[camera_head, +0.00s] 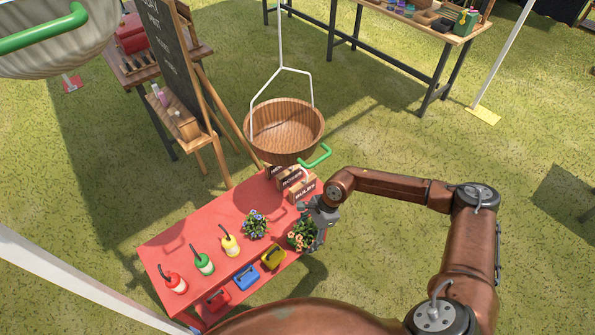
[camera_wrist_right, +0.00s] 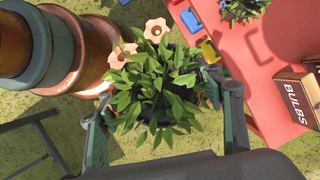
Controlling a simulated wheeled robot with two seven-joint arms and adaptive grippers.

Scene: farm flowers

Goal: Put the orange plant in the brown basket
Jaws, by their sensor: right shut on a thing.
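The orange plant (camera_head: 301,235) has orange flowers and green leaves. It is at the right edge of the red table (camera_head: 190,235). My right gripper (camera_head: 318,222) is shut on it from the right side. In the right wrist view the plant (camera_wrist_right: 155,85) fills the space between the two fingers of the gripper (camera_wrist_right: 165,105), and the leaves hide most of its pot. The brown basket (camera_head: 284,130) is round and wooden and hangs from white rods beyond the far end of the table, with a green handle (camera_head: 315,157) at its front. My left gripper is not in view.
A plant with blue flowers (camera_head: 255,224) stands beside the orange one. A chalkboard easel (camera_head: 178,60) stands left of the basket.

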